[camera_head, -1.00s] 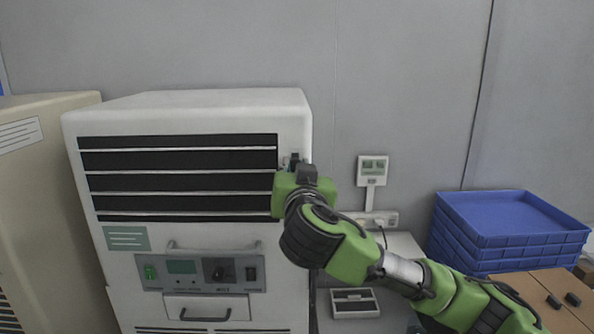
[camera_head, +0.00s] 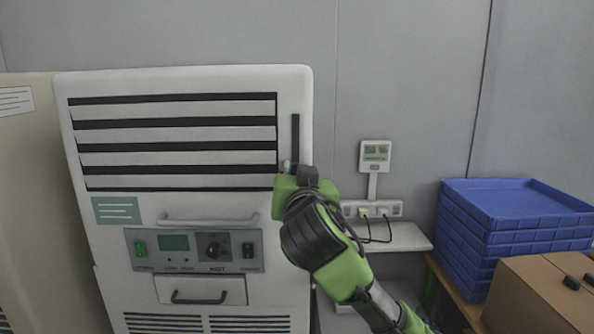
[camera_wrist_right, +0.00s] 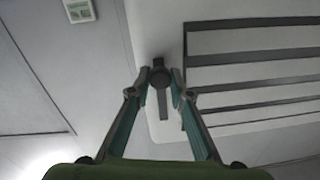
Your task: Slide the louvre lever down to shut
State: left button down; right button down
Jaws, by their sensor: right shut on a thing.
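The white cabinet unit (camera_head: 180,84) has a louvre grille (camera_head: 175,147) of pale slats with dark gaps between them. Right of the grille is a dark vertical slot (camera_head: 295,135), open to view above my gripper. My right gripper (camera_head: 289,168) is at the lower part of this slot, level with the lower slats. In the right wrist view, my right gripper (camera_wrist_right: 159,78) is shut on the dark lever knob (camera_wrist_right: 158,76), one finger on each side, with the slot (camera_wrist_right: 163,104) running on below it in the picture. The head view mostly hides the lever. My left gripper is not in view.
Below the grille are a handle bar (camera_head: 208,221), a control panel (camera_head: 195,250) and a drawer (camera_head: 200,290). Right of the unit are a wall meter (camera_head: 375,155), a power strip (camera_head: 372,209), stacked blue trays (camera_head: 515,210) and a cardboard box (camera_head: 540,290). A beige cabinet (camera_head: 35,190) stands left.

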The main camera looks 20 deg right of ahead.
jog(key=c, duration=1.8)
grip_release()
jog(key=shift+a, duration=0.1)
jog(key=v, duration=1.2)
